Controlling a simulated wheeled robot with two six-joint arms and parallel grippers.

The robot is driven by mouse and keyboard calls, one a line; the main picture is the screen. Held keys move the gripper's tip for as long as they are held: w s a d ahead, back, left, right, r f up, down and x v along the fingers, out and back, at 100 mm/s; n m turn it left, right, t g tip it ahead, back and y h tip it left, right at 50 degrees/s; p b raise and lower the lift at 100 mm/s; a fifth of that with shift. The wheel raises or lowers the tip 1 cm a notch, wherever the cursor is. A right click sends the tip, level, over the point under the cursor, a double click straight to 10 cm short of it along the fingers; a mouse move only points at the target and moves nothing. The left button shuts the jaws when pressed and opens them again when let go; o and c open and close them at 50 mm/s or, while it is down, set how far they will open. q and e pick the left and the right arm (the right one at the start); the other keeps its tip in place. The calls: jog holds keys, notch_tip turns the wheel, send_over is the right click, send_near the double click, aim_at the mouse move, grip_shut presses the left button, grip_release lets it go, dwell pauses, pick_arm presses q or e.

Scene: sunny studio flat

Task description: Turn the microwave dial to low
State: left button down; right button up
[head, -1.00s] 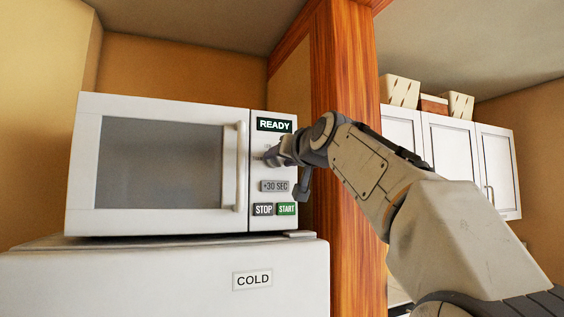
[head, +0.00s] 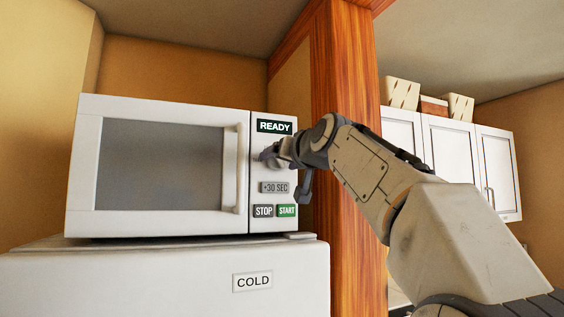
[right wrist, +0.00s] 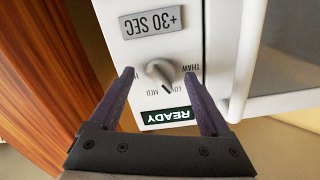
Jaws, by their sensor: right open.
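The white microwave (head: 85,160) stands with its door shut, and its display reads READY. The round grey dial (right wrist: 159,71) sits on its control panel, and in the right wrist view the panel appears upside down. THAW, LOW, MED and a partly covered label lie around the dial. My right gripper (right wrist: 159,76) is open, with one finger on each side of the dial and gaps between. In the head view my right gripper (head: 268,155) hides the dial. My left gripper is not in view.
The +30 SEC button (head: 275,188), STOP button (head: 263,211) and START button (head: 287,211) are just below the gripper. The door handle (head: 241,168) is close to its left. The microwave rests on a white fridge (head: 150,280) marked COLD. A wooden post (head: 345,240) stands to the right.

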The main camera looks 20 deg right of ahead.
jog(key=s+b, duration=0.3)
jog(key=s, duration=0.7)
jog(key=shift+s+d+b, duration=0.15)
jog(key=shift+b, duration=0.25)
jog(key=shift+d, duration=0.1)
